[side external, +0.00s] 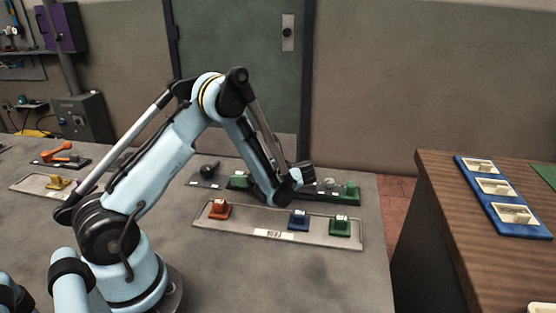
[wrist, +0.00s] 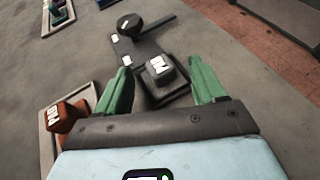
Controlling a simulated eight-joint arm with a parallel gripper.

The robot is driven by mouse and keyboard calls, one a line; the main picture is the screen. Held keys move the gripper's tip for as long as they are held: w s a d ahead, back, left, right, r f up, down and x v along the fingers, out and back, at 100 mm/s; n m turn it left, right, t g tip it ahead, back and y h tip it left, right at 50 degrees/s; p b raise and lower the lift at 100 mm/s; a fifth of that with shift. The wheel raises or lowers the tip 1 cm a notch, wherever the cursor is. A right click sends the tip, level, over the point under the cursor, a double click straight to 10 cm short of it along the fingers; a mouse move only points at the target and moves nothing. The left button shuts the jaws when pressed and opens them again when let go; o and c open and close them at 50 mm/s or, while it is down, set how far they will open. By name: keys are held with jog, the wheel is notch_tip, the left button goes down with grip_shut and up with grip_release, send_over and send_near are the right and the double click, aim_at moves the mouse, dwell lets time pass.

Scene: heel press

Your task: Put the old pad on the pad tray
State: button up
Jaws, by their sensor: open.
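In the wrist view my gripper (wrist: 160,66) is open, its two green fingers apart. A dark grey block (wrist: 160,70) with a white label shows between the fingertips, on a black base; it looks like a pad, but I cannot tell whether the fingers touch it. A pale grey tray (side external: 277,235) in the side view holds a red pad (side external: 219,209), a blue pad (side external: 299,219) and a green pad (side external: 340,226). An orange-red pad (wrist: 66,116) on a grey tray also shows in the wrist view.
A black knob (wrist: 129,23) stands beyond the block in the wrist view. A smaller tray (side external: 30,185) with a yellow pad is at left. A blue tray (side external: 505,215) lies on the wooden bench at right.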

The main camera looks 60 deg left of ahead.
aim_at(240, 173)
jog(key=x, duration=0.3)
jog(key=shift+a, duration=0.15)
jog(key=c, duration=1.1)
jog(key=shift+c, duration=0.2)
